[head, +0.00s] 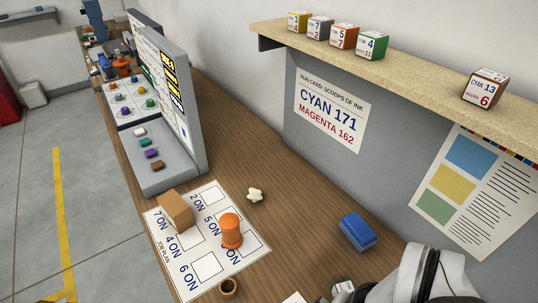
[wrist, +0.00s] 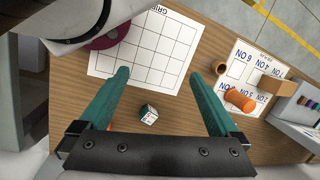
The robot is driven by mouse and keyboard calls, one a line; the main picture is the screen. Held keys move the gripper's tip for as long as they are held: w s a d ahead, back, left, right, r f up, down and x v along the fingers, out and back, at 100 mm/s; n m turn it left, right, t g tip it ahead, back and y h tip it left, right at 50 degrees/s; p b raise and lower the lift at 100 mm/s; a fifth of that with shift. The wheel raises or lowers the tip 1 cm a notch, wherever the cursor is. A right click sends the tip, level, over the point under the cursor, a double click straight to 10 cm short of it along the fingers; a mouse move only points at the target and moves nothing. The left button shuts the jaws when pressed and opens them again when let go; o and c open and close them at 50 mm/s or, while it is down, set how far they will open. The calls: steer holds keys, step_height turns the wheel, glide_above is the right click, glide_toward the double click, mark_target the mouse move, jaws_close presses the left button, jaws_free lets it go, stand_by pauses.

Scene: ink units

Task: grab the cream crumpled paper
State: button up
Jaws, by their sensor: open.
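The cream crumpled paper (head: 255,195) lies on the wooden counter in the head view, just beyond the job plan sheet and behind the orange cylinder (head: 231,231). I cannot make out the paper in the wrist view. My gripper (wrist: 159,75) shows in the wrist view with its two green fingers wide apart and nothing between them. It is above the counter, near a small white, green and red cube (wrist: 149,114). In the head view only part of my white arm shows at the lower right, and the fingers are out of view.
A cardboard box (head: 175,211) and the orange cylinder stand on the job plan sheet (head: 208,267), with a small brown cup (head: 228,287) by its edge. A blue block (head: 357,231) lies right of the paper. A grey console (head: 172,168) stands left. A shelf (head: 400,63) holds several cubes.

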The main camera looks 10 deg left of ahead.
steer(key=w+a+m+y, duration=0.4)
steer(key=w+a+y, duration=0.2)
steer(key=w+a, duration=0.35)
steer(key=m+t+y, duration=0.1)
steer(key=m+t, duration=0.8)
steer(key=m, duration=0.7)
glide_above(257, 196)
steer(key=s+d, duration=0.9)
steer(key=d, duration=0.2)
step_height(257, 196, down, 17)
steer(key=shift+s+a+f, duration=0.1)
steer(key=x, duration=1)
steer(key=r+x, duration=0.1)
steer(key=x, duration=0.4)
steer(key=shift+w+a, duration=0.25)
steer(key=shift+w, duration=0.05)
steer(key=c, duration=1.4)
steer(key=shift+c, duration=0.2)
